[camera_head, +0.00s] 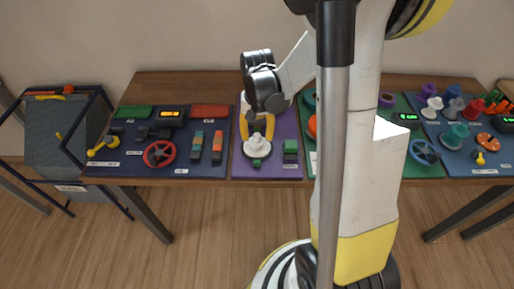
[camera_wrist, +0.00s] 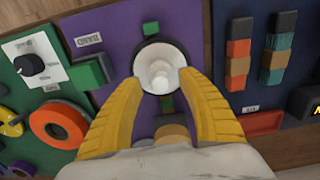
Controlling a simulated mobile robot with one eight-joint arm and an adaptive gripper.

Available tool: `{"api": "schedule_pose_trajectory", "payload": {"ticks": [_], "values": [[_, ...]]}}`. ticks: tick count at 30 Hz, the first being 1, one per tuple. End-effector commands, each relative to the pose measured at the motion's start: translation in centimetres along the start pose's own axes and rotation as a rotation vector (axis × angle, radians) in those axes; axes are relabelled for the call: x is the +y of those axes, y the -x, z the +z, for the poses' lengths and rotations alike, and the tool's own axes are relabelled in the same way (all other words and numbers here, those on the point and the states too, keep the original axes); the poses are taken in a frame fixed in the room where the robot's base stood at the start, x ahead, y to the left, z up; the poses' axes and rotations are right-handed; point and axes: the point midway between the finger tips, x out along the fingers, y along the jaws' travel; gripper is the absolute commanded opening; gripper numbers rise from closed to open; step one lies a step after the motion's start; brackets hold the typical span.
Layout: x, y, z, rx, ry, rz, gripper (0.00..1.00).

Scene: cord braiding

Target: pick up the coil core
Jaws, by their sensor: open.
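A white, stepped round piece, which I take to be the coil core (camera_wrist: 158,65), stands upright in a dark ring on the purple board (camera_wrist: 115,35). In the head view the white piece (camera_head: 257,146) shows below my gripper (camera_head: 257,127). In the wrist view my gripper (camera_wrist: 162,83) is open, its two yellow fingers pointing toward the piece, one on either side of its near edge. I cannot tell whether the fingers touch it. Small green parts sit at the near and far sides of the ring.
A green block (camera_wrist: 87,74) stands on the purple board beside one finger. A green board with an orange ring (camera_wrist: 60,124) and a black knob (camera_wrist: 30,65) adjoins it. The navy board holds two striped blocks (camera_wrist: 238,65) and a red handwheel (camera_head: 159,154).

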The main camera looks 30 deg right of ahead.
Motion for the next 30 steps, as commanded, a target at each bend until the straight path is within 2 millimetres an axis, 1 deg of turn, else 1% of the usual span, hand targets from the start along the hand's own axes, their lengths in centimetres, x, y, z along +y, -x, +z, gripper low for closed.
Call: {"api": "schedule_pose_trajectory", "payload": {"ticks": [1, 2, 8, 9, 11, 12, 13, 25, 28, 30], "values": [[0.0, -0.9, 0.0, 0.0, 0.0, 0.0, 0.47], [0.0, -1.0, 0.0, 0.0, 0.0, 0.0, 0.47], [0.0, -0.9, 0.1, 0.0, 0.0, 0.0, 0.47], [0.0, -0.9, 0.0, 0.0, 0.0, 0.0, 0.39], [0.0, -0.9, 0.0, 0.0, 0.0, 0.0, 0.21], [0.0, -0.9, 0.0, 0.0, 0.0, 0.0, 0.09], [0.0, -0.9, 0.0, 0.0, 0.0, 0.0, 0.0], [0.0, -0.8, 0.0, 0.0, 0.0, 0.0, 0.0], [0.0, -0.3, 0.0, 0.0, 0.0, 0.0, 0.0], [0.0, 0.4, 0.0, 0.0, 0.0, 0.0, 0.0]]}}
